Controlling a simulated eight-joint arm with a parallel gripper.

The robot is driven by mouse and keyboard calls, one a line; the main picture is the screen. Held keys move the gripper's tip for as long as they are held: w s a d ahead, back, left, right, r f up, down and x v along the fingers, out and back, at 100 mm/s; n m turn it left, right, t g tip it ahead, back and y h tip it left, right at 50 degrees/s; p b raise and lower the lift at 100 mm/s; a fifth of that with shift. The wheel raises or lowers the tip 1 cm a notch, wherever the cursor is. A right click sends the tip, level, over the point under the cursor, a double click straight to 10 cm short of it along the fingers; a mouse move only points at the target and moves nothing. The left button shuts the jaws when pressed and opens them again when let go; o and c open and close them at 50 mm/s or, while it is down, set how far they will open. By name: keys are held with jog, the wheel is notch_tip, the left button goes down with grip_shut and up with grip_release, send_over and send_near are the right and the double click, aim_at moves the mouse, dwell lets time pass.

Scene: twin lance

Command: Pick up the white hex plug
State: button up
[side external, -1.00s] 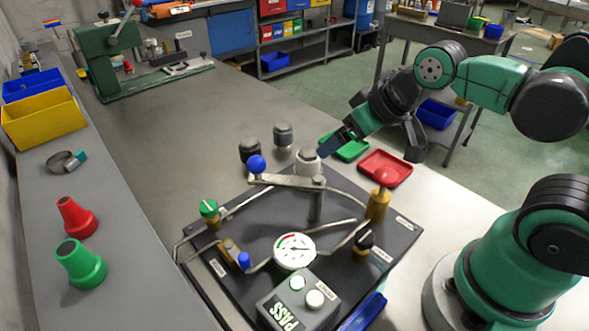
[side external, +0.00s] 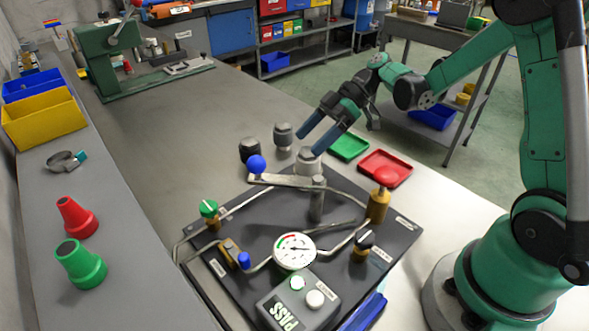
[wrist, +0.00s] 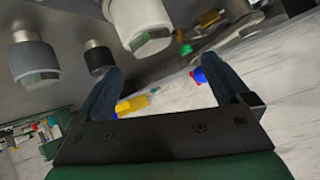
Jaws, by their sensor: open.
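The white hex plug (side external: 308,164) stands upright on the grey bench, just behind the black test board's lever in the side external view. In the wrist view the white hex plug (wrist: 150,38) shows at the top, its pale hexagonal end turned to the camera. My gripper (side external: 311,147) is open and empty, with its two dark blue fingers slanting down close to the plug's top. In the wrist view my gripper (wrist: 160,68) has its fingers spread apart, with the plug ahead, between their lines. I cannot tell whether a finger touches it.
A grey plug (side external: 283,136) and a black plug (side external: 250,151) stand close behind the white one. The board (side external: 215,294) carries a lever with a blue ball (side external: 256,164) beside the plug. Green (side external: 349,147) and red (side external: 386,168) trays lie to the right.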

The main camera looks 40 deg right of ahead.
aim_at(298, 166)
jog(key=f+n+y, duration=0.1)
jog(key=d+f+n+y, duration=0.1)
jog(key=shift+d+n, duration=0.3)
jog(key=shift+n, duration=0.1)
jog(key=shift+s+d+f+n+y, duration=0.3)
jog(key=shift+f+n+y, duration=0.1)
jog(key=shift+n, duration=0.4)
jog(key=shift+a+f, duration=0.1)
jog(key=shift+a, duration=0.05)
jog(key=shift+x, duration=2.65)
grip_shut()
